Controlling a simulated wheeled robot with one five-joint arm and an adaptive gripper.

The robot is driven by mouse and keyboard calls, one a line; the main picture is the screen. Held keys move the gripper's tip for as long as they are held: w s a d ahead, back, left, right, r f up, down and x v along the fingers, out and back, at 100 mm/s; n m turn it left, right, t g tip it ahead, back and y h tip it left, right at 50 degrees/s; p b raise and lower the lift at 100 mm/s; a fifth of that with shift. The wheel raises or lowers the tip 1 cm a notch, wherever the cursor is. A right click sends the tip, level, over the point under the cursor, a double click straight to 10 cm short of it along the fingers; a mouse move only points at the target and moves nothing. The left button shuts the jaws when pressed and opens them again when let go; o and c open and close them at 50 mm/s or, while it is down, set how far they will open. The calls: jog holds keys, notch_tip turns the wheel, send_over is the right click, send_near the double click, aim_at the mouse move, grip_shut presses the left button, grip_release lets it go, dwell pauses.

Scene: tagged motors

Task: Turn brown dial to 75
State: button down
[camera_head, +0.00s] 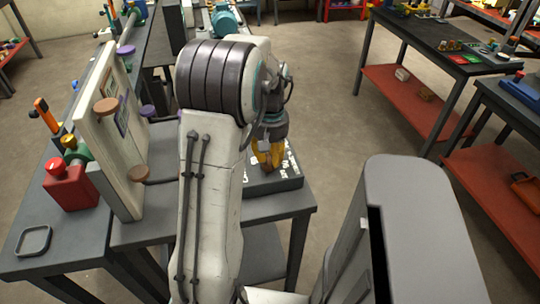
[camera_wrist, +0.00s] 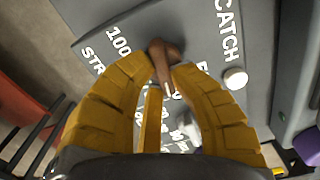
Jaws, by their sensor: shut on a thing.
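The brown dial (camera_wrist: 163,48) stands on a dark grey panel (camera_wrist: 85,12) with white lettering, including "100" and "CATCH". Its pointed end with a pale line (camera_wrist: 167,88) lies between the yellow fingers of my gripper (camera_wrist: 168,72). My gripper is shut on the dial, one finger on each side. The fingers cover part of the scale, so the 75 mark cannot be read. In the head view my gripper (camera_head: 268,158) points down onto the panel (camera_head: 262,186), and the dial is mostly hidden there.
A white round knob (camera_wrist: 235,78) sits on the panel beside the right finger. A purple part (camera_wrist: 308,146) is at lower right. In the head view an upright board (camera_head: 105,150) with brown and purple knobs stands left of my arm. A red box (camera_head: 70,187) is further left.

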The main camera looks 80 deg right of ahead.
jog(key=m, duration=0.4)
jog(key=shift+s+a, duration=0.1)
jog(key=shift+s, duration=0.05)
jog(key=shift+s+a+m, duration=0.1)
jog(key=shift+m, duration=1.4)
jog(key=shift+f, duration=0.1)
jog(key=c, duration=1.1)
grip_release()
notch_tip(320, 180, up, 12)
